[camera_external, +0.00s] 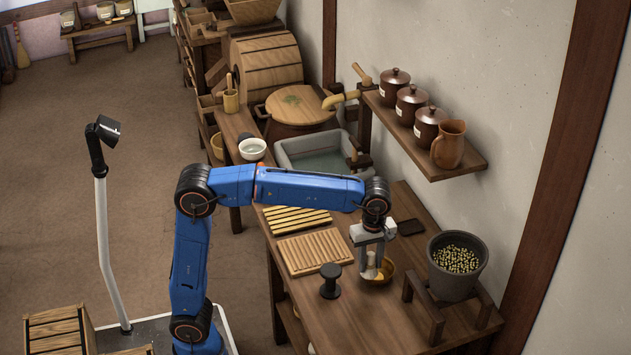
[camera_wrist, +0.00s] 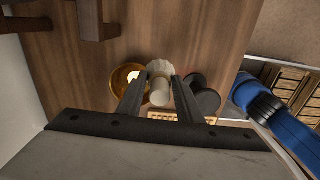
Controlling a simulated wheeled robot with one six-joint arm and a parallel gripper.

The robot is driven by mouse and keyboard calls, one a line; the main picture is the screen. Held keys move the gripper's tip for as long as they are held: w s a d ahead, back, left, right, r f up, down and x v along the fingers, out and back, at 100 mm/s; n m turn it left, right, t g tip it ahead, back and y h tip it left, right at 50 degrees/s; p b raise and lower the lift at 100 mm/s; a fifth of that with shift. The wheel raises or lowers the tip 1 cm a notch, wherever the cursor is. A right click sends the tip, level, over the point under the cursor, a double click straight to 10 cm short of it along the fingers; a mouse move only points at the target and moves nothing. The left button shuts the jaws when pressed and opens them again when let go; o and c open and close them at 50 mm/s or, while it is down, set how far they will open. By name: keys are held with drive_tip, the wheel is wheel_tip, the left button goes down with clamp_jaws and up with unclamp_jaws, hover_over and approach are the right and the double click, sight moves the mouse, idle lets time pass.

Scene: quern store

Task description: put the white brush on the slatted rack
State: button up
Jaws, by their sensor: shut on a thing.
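My gripper (camera_external: 371,262) is shut on the white brush (camera_wrist: 160,82), which sits upright between the fingers in the wrist view. In the external view the brush is small and partly hidden by the fingers, beside a brass-coloured bowl (camera_external: 386,275). I cannot tell whether it touches the bench. A slatted rack (camera_external: 297,220) with pale, spaced bars lies on the bench, left of and behind my gripper. A ribbed wooden board (camera_external: 315,253) lies nearer, just left of my gripper. Nothing lies on either.
A black spool-shaped thing (camera_external: 330,281) stands between the ribbed board and the bench's front. A grey pot of grains (camera_external: 455,267) stands in a wooden stand at right. A dark flat block (camera_external: 410,227) lies behind. A shelf (camera_external: 440,160) with jars overhangs the back.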

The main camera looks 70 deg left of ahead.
drive_tip(key=a+n, duration=0.2)
drive_tip(key=a, duration=1)
drive_tip(key=r+n, duration=0.1)
drive_tip(key=n, duration=0.5)
hover_over(287, 217)
drive_tip(key=shift+f, duration=4.65)
drive_tip(key=o, duration=1)
drive_tip(key=shift+f, duration=0.1)
